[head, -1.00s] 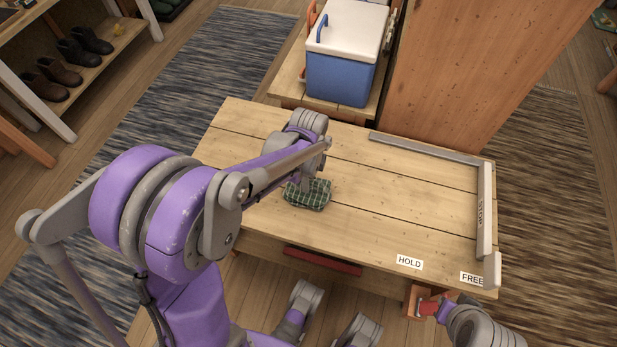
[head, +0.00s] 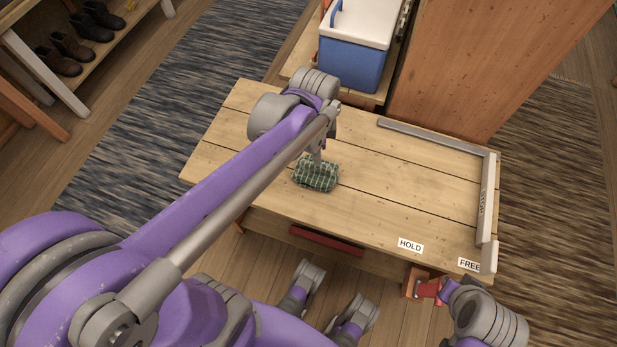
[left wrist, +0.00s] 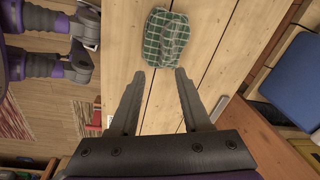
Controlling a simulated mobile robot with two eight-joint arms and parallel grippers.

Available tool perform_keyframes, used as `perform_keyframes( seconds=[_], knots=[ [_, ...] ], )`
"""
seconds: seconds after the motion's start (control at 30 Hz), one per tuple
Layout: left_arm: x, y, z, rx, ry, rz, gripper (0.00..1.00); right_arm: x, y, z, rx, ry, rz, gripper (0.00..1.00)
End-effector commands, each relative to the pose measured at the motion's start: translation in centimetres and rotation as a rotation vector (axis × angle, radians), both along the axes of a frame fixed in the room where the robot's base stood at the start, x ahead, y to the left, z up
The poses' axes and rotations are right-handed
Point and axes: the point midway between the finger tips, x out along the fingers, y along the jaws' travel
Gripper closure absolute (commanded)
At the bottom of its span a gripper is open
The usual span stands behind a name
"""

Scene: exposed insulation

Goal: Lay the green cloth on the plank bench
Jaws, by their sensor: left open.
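The green checked cloth (head: 316,176) lies in a small bunched heap on the plank bench (head: 390,185), left of the middle and towards its front edge. My left gripper (head: 316,155) is above the cloth's far side in the head view. In the left wrist view my left gripper (left wrist: 158,74) is open and empty. The cloth (left wrist: 166,42) shows just beyond its fingertips, apart from them. My right gripper (head: 440,290) is low at the bench's front right corner, by a red handle (head: 427,289). I cannot tell whether it grips that handle.
A grey metal angle stop (head: 487,200) runs along the bench's back and right edges. HOLD (head: 410,245) and FREE (head: 469,264) labels mark the front right. A blue and white cooler (head: 355,50) and a tall wooden panel (head: 480,60) stand behind. The bench's middle is clear.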

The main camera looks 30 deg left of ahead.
Motion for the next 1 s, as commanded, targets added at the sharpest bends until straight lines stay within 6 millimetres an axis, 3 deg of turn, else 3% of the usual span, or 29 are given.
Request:
perform_keyframes(
  seconds=[0.03,0.2,0.4,0.57,0.83,1.0],
  knots=[
    [-1.9,-0.8,0.1,-0.012,-0.039,0.11,0.52,0.0,0.0,0.0,0.0,0.0,0.0,1.0],
    [-6.6,-2.5,-0.3,-0.098,-0.174,0.52,0.52,0.0,0.0,0.0,0.0,0.0,0.0,1.0],
    [-10.1,-3.6,-1.6,-0.22,-0.27,0.856,0.52,0.0,0.0,0.0,0.0,0.0,0.0,1.0],
    [-10.9,-3.9,-2.1,-0.267,-0.293,0.961,0.52,0.0,0.0,0.0,0.0,0.0,0.0,1.0],
    [-10.9,-3.9,-2.1,-0.271,-0.296,0.971,0.52,0.0,0.0,0.0,0.0,0.0,0.0,1.0],
    [-10.9,-3.9,-0.6,-0.273,-0.299,0.97,0.52,0.0,0.0,1.4,0.0,-0.005,0.0,1.0]
  ],
)
